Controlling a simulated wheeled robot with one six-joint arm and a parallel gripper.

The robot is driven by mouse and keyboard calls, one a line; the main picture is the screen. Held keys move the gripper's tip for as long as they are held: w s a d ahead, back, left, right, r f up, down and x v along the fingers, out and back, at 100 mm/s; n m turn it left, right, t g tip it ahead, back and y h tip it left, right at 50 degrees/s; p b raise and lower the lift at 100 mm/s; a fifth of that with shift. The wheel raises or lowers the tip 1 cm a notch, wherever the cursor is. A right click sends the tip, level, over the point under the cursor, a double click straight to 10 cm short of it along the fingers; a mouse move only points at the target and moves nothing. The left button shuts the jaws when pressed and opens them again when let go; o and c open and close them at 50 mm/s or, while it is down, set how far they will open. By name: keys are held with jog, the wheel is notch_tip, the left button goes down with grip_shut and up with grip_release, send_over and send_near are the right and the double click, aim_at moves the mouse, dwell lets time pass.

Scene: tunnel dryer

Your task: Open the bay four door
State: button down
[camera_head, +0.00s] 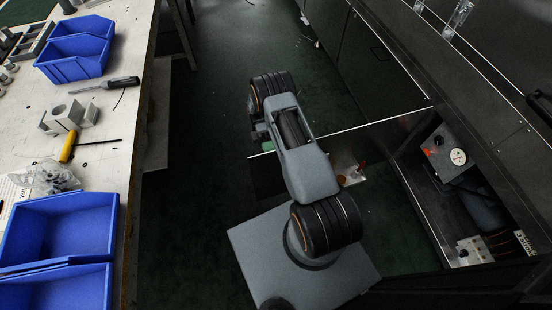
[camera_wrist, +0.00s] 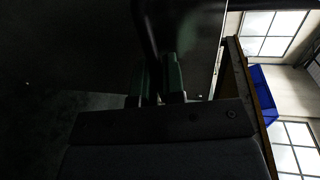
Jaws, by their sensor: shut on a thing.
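A dark door panel (camera_head: 390,133) with a pale top edge stands swung out from the dryer's front at the right, leaving an open bay beside it. No bay number is readable on it. My gripper (camera_head: 262,138) is at the panel's free left end, mostly hidden by my arm. In the wrist view my green-tipped gripper (camera_wrist: 160,82) is closed around a dark upright bar (camera_wrist: 148,35), which looks like the door's handle. The wrist view is too dark to show how the bar joins the panel.
Inside the open bay are a grey box (camera_head: 446,152) with a red button and dial, and a pale block (camera_head: 472,250). A closed dark panel (camera_head: 375,60) lies farther along. The workbench (camera_head: 140,110) with blue bins (camera_head: 75,220) is at left, with clear green floor (camera_head: 195,210) between.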

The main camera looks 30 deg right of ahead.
jog(key=w, duration=0.3)
jog(key=shift+d+f, duration=0.1)
jog(key=shift+d, duration=0.05)
jog(key=shift+d+m, duration=0.15)
jog(key=shift+m, duration=0.15)
jog(key=c, duration=1.3)
grip_release()
jog(key=shift+s+y, duration=0.1)
jog(key=shift+y, duration=0.2)
jog(key=shift+o, duration=0.2)
